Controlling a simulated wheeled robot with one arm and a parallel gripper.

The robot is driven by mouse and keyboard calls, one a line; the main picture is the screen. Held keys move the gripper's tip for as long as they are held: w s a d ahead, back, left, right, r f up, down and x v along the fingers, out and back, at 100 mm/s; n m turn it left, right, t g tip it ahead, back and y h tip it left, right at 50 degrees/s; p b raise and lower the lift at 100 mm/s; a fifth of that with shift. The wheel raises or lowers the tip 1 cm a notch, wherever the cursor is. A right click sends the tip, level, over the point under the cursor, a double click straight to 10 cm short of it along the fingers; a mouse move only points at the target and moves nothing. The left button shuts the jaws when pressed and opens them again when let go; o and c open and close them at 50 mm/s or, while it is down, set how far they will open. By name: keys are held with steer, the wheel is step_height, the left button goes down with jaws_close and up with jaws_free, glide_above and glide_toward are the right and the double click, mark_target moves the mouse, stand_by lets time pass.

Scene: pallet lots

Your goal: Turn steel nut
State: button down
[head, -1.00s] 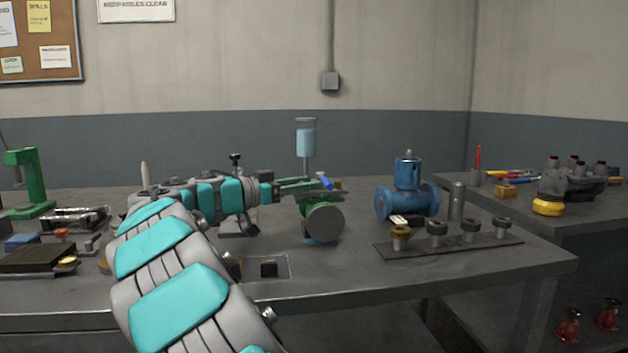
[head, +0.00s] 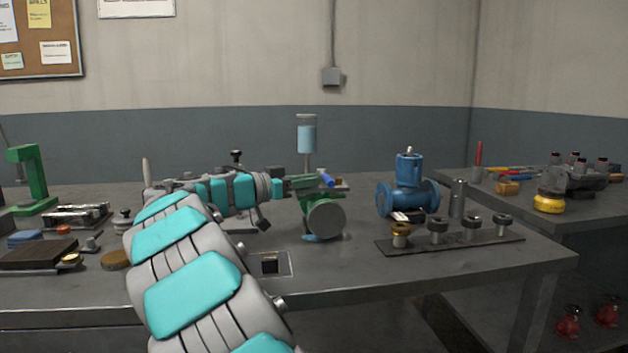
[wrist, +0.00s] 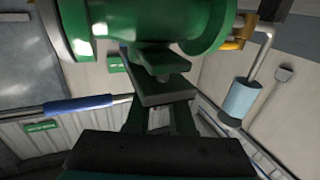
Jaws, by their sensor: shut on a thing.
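A dark strip (head: 455,243) on the bench holds several posts with nut-like heads. One head is brass (head: 400,229) at the left end; the others are steel-grey, one (head: 437,225) beside it. A green device with a round grey face (head: 326,219) stands left of the strip. My gripper (head: 308,184) is at the top of this device, apart from the strip. In the wrist view my gripper (wrist: 165,92) is shut on a small dark part just off the green body (wrist: 205,25). I cannot tell whether that part is a nut; the fingers hide much of it.
A blue flanged valve (head: 407,199) and a grey cylinder (head: 457,199) stand behind the strip. A square plate (head: 270,264) is near the front edge.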

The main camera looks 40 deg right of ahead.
steer(key=shift+m+g+b, duration=0.4)
steer(key=shift+g, duration=0.2)
steer(key=shift+s+r+m+g+y, duration=0.1)
steer(key=shift+m+g+y, duration=0.15)
steer(key=shift+m+g, duration=0.25)
steer(key=shift+s+r+m+g+y, duration=0.1)
steer(key=shift+m+g+y, duration=0.2)
steer(key=shift+g, duration=0.4)
steer(key=shift+s+a+r+m+g+y, duration=0.15)
steer(key=shift+m+g+y, duration=0.2)
steer(key=shift+m+g, duration=0.45)
steer(key=shift+s+f+g+y+p, duration=0.15)
steer(key=shift+f+g+y+p, duration=0.2)
steer(key=shift+g, duration=0.25)
steer(key=shift+r, duration=0.1)
steer(key=shift+m, duration=0.3)
steer(key=c, duration=0.8)
jaws_free()
steer(key=shift+a, duration=0.1)
